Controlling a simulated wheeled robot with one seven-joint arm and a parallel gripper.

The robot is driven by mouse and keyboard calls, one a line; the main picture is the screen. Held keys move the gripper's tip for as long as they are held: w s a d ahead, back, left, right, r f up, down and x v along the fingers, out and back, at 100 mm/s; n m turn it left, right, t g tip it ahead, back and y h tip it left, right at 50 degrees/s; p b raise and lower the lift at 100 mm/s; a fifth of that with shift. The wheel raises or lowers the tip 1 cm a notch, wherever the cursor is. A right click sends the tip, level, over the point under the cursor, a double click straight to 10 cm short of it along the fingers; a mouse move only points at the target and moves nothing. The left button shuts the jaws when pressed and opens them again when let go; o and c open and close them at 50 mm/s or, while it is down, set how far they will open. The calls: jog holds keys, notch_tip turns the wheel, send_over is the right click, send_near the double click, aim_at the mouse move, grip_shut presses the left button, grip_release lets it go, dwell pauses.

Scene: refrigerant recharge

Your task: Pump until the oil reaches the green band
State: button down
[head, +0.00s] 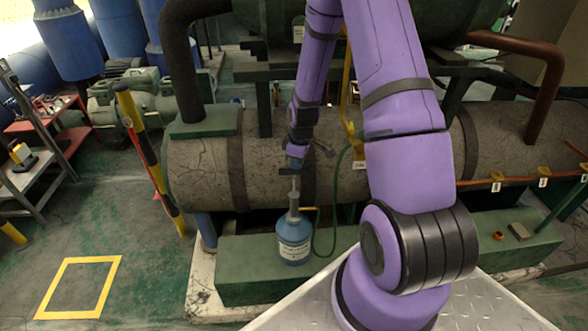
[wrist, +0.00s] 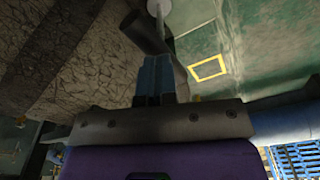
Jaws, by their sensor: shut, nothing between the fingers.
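A blue oil bottle (head: 294,242) with a pale label stands upright on the green plinth. A hand pump rises from its neck, with a thin pale rod (head: 295,186) and a dark crossbar handle (head: 290,171) at the top. The rod is drawn well out of the bottle. My gripper (head: 295,154) is shut and empty, pointing down just above the handle. In the wrist view its blue fingertips (wrist: 155,62) lie close to the dark handle (wrist: 148,32); I cannot tell whether they touch. I cannot make out the oil level or a green band.
A dark green hose (head: 335,200) curves from the bottle's pump up to the large grey cylinder (head: 205,170) behind. A yellow-and-black post (head: 140,135) and a red cart (head: 45,120) stand at left. Floor around the yellow square (head: 78,287) is clear.

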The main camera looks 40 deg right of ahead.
jog(key=shift+f, duration=3.4)
jog(key=shift+s+d+r, duration=0.3)
jog(key=shift+s+d, duration=0.15)
jog(key=shift+s, duration=0.2)
jog(key=shift+s+d+r, duration=0.25)
jog(key=shift+s+d, duration=0.2)
jog(key=shift+s, duration=0.15)
jog(key=shift+r, duration=0.15)
notch_tip(320, 180, up, 10)
jog(key=shift+s+d+r, duration=0.25)
jog(key=shift+s+d, duration=0.05)
jog(key=shift+s, duration=0.1)
jog(key=shift+w, duration=0.1)
